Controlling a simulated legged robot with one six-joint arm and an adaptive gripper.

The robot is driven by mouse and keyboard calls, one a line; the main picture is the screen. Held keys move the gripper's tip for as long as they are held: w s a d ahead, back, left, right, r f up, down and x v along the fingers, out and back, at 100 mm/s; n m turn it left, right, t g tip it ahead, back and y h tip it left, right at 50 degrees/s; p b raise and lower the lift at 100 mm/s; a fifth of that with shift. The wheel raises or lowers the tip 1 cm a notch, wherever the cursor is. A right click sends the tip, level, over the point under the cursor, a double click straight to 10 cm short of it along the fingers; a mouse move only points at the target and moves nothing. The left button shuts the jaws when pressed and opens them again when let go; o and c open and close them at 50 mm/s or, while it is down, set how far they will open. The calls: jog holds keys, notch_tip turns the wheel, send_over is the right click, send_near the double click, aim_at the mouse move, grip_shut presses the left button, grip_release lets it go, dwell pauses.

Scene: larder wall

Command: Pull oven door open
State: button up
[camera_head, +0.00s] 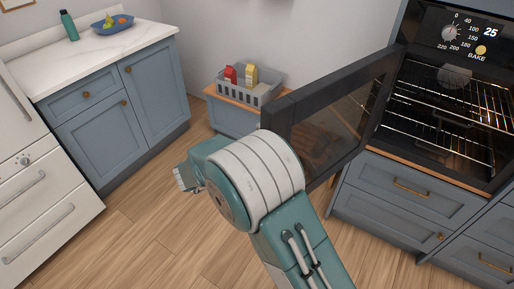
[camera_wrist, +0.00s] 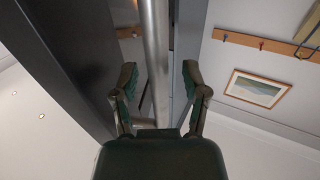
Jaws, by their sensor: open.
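The oven door (camera_head: 283,118) stands swung well out to the left of the oven (camera_head: 445,110), and the racks inside are exposed. In the wrist view, my gripper (camera_wrist: 160,68) is open, with one dark green finger on each side of a silver bar handle (camera_wrist: 156,35). The bar runs between the fingers, and a gap shows on both sides of it near the fingertips. I cannot tell whether the bar touches the palm. In the head view, my arm covers part of the door's near side, and the handle is hidden.
A low cabinet with a grey crate (camera_head: 262,94) stands behind the door. Blue drawers (camera_head: 400,190) are below the oven. A counter (camera_head: 95,52) with a bottle (camera_head: 69,25) and fruit bowl (camera_head: 112,27) is at left. Wooden floor (camera_head: 130,235) is clear between.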

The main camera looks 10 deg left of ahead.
jog(key=v, duration=1.2)
jog(key=shift+w+f, duration=0.1)
